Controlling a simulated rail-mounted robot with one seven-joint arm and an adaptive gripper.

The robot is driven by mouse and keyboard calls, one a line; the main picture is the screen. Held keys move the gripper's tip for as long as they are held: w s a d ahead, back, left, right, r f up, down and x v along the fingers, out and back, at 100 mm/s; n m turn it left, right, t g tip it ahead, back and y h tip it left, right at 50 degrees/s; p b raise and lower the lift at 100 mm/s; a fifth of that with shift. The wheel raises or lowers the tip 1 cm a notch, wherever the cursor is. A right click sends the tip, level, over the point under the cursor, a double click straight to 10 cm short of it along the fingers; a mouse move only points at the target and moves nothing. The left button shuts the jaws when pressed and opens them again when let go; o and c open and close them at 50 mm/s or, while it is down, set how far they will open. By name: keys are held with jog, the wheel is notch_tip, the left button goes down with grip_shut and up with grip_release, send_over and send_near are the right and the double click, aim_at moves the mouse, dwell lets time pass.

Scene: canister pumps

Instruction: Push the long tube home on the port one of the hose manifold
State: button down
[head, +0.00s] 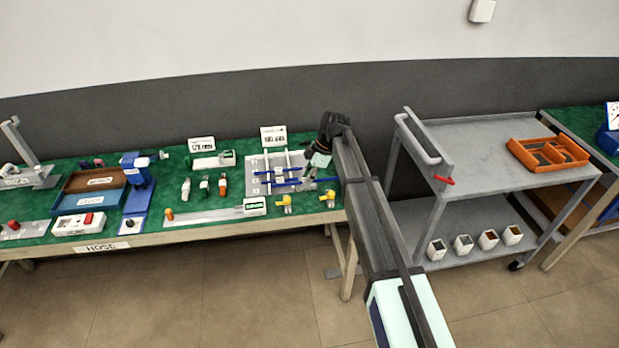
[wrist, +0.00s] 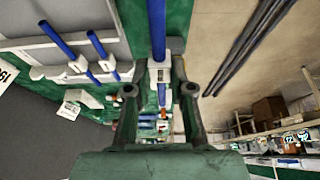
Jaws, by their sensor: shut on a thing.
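The hose manifold (head: 256,163) is a pale grey plate with white fittings on the green bench, in the right part of the bench in the head view. Several blue tubes lie across it. My gripper (head: 318,163) is over its right side. In the wrist view my gripper (wrist: 162,72) is shut on a long blue tube (wrist: 157,25), which runs up out of the picture between the fingers. Other blue tubes (wrist: 62,40) with white fittings (wrist: 80,64) show to the left. I cannot tell which port is port one or how far the held tube sits on it.
Yellow fittings (head: 284,202) stand at the bench's front edge below the manifold. A white label card (head: 273,136) stands behind it. A grey cart (head: 470,150) stands right of my arm.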

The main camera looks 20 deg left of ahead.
jog(key=shift+f+b, duration=2)
jog(key=shift+f, duration=1.4)
jog(key=shift+f+b, duration=0.1)
jog(key=shift+b, duration=0.2)
jog(key=shift+w+d, duration=0.35)
jog(key=shift+d, duration=0.25)
jog(key=shift+w+d, duration=0.3)
jog(key=shift+d, duration=0.25)
dwell(0.5)
jog(key=c, duration=0.9)
grip_release()
jog(key=shift+c, duration=0.2)
jog(key=v, duration=1.2)
